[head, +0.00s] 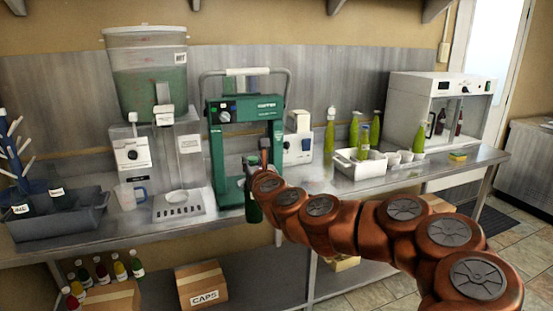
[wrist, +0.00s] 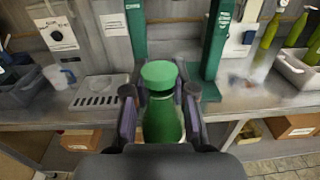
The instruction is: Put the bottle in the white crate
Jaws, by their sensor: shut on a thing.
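My gripper (head: 256,172) is shut on a green bottle (wrist: 162,122) with a green cap, seen upright between the fingers (wrist: 160,95) in the wrist view. In the head view the bottle (head: 253,207) shows as a dark green shape below the fingers, in front of the green machine at the counter's front edge. The white crate (head: 345,168) stands to the right on the counter, apart from my gripper. A yellow-green bottle (head: 364,142) stands in or just behind it; I cannot tell which. The crate also shows at the right edge of the wrist view (wrist: 292,72).
The green press-like machine (head: 217,155) stands directly behind the held bottle. Bare counter (head: 312,183) lies between machine and crate. A dispenser (head: 150,85) and grey tub (head: 60,222) are left.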

